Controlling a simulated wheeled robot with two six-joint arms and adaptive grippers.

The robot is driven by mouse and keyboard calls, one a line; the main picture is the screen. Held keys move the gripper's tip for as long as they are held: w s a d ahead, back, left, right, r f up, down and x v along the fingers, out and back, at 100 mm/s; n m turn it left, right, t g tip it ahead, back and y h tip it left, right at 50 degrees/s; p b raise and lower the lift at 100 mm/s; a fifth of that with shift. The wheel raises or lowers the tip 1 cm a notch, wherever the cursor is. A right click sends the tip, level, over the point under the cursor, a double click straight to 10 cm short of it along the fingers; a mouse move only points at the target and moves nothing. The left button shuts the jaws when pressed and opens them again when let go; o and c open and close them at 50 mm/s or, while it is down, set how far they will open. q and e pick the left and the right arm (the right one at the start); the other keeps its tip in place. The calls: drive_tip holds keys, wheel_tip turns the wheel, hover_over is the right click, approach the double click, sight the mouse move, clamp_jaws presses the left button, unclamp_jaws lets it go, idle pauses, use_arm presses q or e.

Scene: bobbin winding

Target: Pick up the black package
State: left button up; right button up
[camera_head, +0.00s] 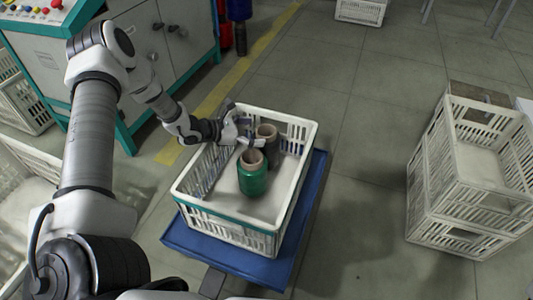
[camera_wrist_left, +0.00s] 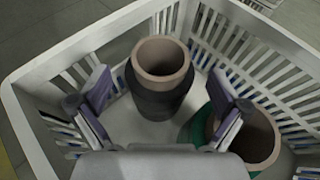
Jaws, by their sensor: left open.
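The black package (camera_head: 267,146) is a dark spool with a brown tube end, standing upright in a white crate (camera_head: 230,232). In the left wrist view the black package (camera_wrist_left: 160,98) shows ahead, between the two fingers in the picture. My left gripper (camera_head: 248,138) is open and empty, reaching into the crate from the left, close to the black package. Its two fingers (camera_wrist_left: 162,100) are spread apart. A green spool (camera_head: 254,177) stands in front of the black package; in the wrist view the green spool (camera_wrist_left: 254,142) is partly hidden by the right finger.
The crate sits on a blue platform (camera_head: 290,262). Its slatted walls surround the spools. Two stacked white crates (camera_head: 440,170) stand at the right. A grey-green cabinet (camera_head: 165,35) with buttons is at the upper left. The floor between the crate and the stack is clear.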

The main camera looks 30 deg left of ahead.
sight(274, 131)
use_arm(q)
drive_tip(key=b+x, duration=0.2)
drive_tip(key=x, duration=0.2)
drive_tip(key=shift+w+d+f, duration=0.15)
drive_tip(key=shift+f, duration=0.05)
drive_tip(key=shift+r, duration=0.2)
clamp_jaws()
